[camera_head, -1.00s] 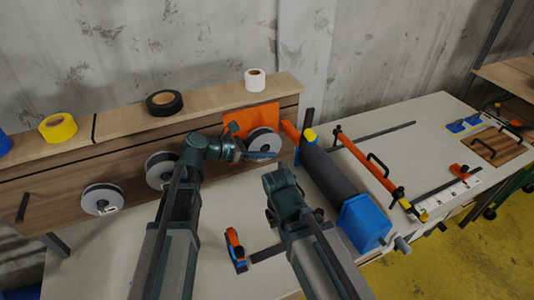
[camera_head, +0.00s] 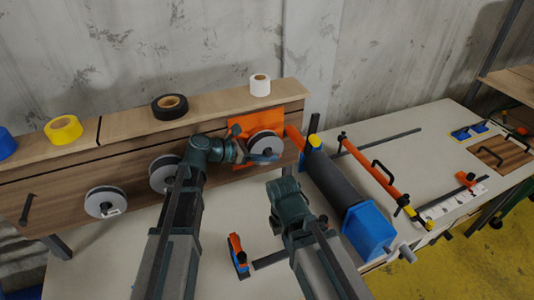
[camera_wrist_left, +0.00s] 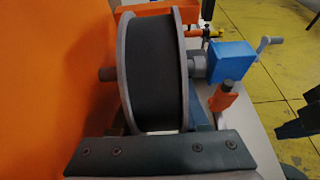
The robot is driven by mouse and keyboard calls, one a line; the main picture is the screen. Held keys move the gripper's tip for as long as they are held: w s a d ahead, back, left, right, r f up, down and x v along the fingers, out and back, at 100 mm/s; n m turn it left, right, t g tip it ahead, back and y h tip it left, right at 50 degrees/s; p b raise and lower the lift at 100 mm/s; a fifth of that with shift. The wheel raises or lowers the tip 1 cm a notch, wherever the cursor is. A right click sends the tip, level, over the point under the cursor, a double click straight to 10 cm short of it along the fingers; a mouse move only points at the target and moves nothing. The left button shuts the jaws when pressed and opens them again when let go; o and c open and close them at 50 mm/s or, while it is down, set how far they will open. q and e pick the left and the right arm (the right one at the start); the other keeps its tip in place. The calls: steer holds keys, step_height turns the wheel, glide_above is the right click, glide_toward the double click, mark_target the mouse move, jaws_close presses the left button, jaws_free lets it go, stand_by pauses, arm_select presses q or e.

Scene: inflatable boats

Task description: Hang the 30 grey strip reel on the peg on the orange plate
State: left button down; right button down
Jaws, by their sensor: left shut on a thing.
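The grey strip reel (camera_head: 266,144) has grey flanges with a dark strip wound between them. It is upright in front of the orange plate (camera_head: 240,124). My left gripper (camera_head: 262,157) is shut on the reel from the left and below. In the left wrist view the reel (camera_wrist_left: 158,70) stands above my gripper's palm, with the orange plate (camera_wrist_left: 50,80) on the left. A short brownish stub (camera_wrist_left: 107,73), perhaps the peg, shows between plate and reel; I cannot tell whether it passes through the hub. My right gripper (camera_head: 283,188) is over the table, its fingers unclear.
Two other reels (camera_head: 104,201) (camera_head: 162,173) are on the wooden board to the left. Yellow (camera_head: 63,129), black (camera_head: 169,106) and white (camera_head: 260,85) rolls stand on the ledge above. A dark roller (camera_head: 330,180) with a blue end block (camera_head: 368,230) lies to the right.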

arm_select(q)
steer(key=shift+c, duration=1.6)
jaws_free()
steer(key=p+v, duration=0.2)
steer(key=v, duration=0.5)
steer(key=shift+a+p, duration=0.2)
steer(key=shift+p, duration=0.2)
steer(key=shift+s, duration=0.1)
